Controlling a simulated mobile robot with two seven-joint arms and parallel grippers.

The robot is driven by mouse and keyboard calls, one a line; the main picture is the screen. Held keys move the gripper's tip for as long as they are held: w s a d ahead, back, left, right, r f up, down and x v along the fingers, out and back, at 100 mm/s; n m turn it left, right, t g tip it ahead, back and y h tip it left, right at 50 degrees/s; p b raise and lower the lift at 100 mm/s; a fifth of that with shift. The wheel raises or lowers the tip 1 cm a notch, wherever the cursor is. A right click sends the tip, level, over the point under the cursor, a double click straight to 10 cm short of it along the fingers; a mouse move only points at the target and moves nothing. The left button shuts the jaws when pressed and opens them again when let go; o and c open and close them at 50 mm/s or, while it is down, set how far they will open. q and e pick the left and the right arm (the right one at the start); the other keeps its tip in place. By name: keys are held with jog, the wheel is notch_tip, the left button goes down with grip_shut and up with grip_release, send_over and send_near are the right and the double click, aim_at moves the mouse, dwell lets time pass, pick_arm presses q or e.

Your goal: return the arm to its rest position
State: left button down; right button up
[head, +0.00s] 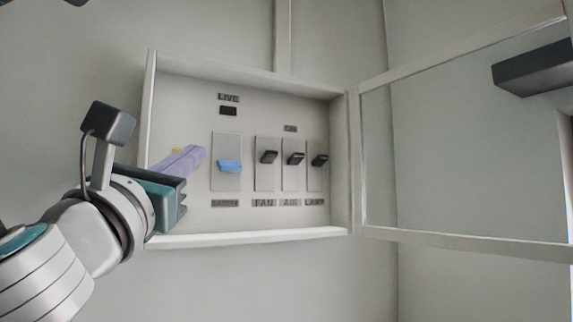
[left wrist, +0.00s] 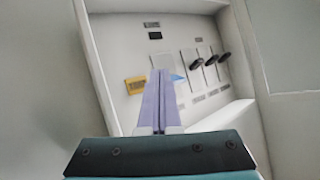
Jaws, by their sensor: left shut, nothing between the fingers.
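My left gripper (head: 196,156) reaches in from the left over the left side of an open, shallow wall box. Its long purple fingers are pressed together with nothing between them. In the left wrist view the shut fingers (left wrist: 161,100) point into the box. The fingertips are left of the blue switch lever (head: 229,166), with a gap between them in the head view. In the left wrist view the blue lever (left wrist: 178,77) shows just right of the fingers. My right gripper is not in view.
The panel box (head: 245,237) has raised walls around it. Three black levers marked FAN (head: 268,157), AIR (head: 295,158) and LAMP (head: 319,160) sit right of the blue one. A framed glass door (head: 450,239) stands open to the right. A yellow label (left wrist: 135,85) is at the box's left.

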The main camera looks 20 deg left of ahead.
pick_arm(q)
jog(key=s+f+n+g+p, duration=0.35)
jog(key=f+n+g, duration=0.25)
jog(key=f+n, duration=0.4)
jog(key=s+f+n+g+p, duration=0.2)
jog(key=s+f+n+g, duration=0.25)
jog(key=f+n, duration=0.5)
jog(key=s+d+f+n+g+h+p, duration=0.1)
jog(key=s+d+f+n+g+h, duration=0.1)
jog(key=s+d+f+n+g, duration=0.2)
jog(key=s+d+f+n+g+h+p, duration=0.2)
jog(key=s+d+f+n+g+h, duration=0.1)
jog(key=s+n, duration=0.7)
jog(key=s+d+f+g, duration=0.1)
jog(key=s+d+g, duration=0.1)
jog(key=s, duration=0.1)
jog(key=shift+s+f+n, duration=0.15)
jog(key=shift+f+n, duration=0.05)
jog(key=shift+n, duration=0.15)
jog(key=shift+a, duration=0.1)
